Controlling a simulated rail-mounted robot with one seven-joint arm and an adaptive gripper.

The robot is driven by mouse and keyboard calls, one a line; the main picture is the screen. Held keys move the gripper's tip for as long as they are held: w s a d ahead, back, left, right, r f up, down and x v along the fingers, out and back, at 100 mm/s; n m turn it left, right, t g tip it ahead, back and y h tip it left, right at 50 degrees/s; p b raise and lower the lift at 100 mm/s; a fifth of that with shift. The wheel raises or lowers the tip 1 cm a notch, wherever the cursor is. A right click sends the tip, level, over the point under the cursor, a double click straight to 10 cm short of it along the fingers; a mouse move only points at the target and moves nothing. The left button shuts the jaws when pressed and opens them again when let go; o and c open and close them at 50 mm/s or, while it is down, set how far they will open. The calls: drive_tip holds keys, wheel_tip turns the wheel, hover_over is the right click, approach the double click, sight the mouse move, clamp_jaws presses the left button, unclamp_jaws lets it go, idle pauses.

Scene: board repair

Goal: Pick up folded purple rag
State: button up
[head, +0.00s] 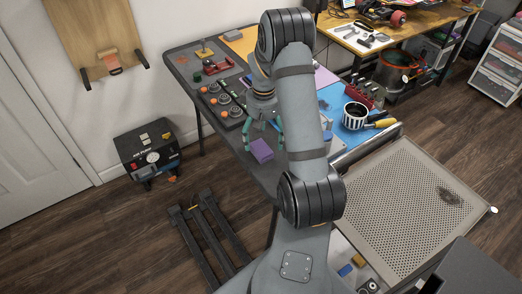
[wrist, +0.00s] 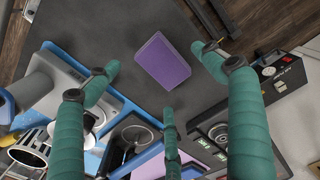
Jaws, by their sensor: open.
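The folded purple rag (head: 262,150) lies on the dark grey table near its front edge. In the wrist view the rag (wrist: 163,61) is a small purple block lying alone on the dark surface, between and beyond my fingers. My gripper (head: 262,128) is just behind and above the rag in the head view. Its green fingers (wrist: 160,85) are spread wide in the wrist view, with nothing between them. They appear apart from the rag. My arm hides part of the table to the right of the rag in the head view.
A black tray of round parts (head: 222,98) lies behind and left of the rag. A striped cup (head: 355,115) and yellow-handled tools (head: 382,122) stand on the blue mat at right. A perforated panel (head: 410,200) is at front right. A black air pump (head: 148,150) stands on the floor.

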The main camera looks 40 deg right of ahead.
sight(264, 146)
drive_tip(key=f, duration=0.3)
drive_tip(key=shift+d+f, duration=0.2)
drive_tip(key=shift+f, duration=0.1)
drive_tip(key=shift+w, duration=0.1)
drive_tip(key=shift+c, duration=1.2)
drive_tip(key=c, duration=0.7)
drive_tip(key=shift+c, duration=0.6)
wheel_tip(264, 146, up, 10)
